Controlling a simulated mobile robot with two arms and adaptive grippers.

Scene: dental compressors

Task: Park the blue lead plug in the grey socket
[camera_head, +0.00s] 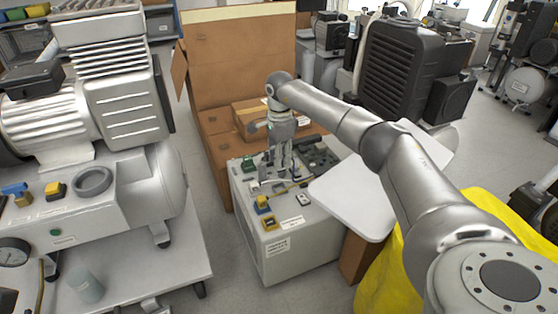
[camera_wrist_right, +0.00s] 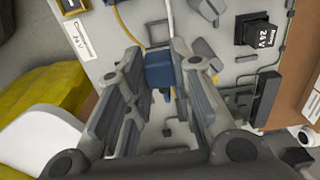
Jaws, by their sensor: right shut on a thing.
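My right gripper (camera_head: 278,176) reaches down over the top of a light grey box (camera_head: 295,250). In the right wrist view its fingers (camera_wrist_right: 158,72) are closed on a blue plug (camera_wrist_right: 160,68), which sits between the fingertips. The gripper hides the plug in the head view. A pale lead runs up from near the plug in the wrist view. Small grey fittings (camera_wrist_right: 203,48) lie just beyond the fingertips; I cannot tell which is the grey socket, or whether the plug touches one. My left gripper is not in view.
A white board (camera_head: 350,195) stands close on the right. A large compressor (camera_head: 120,150) is on the left, cardboard (camera_head: 238,60) behind.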

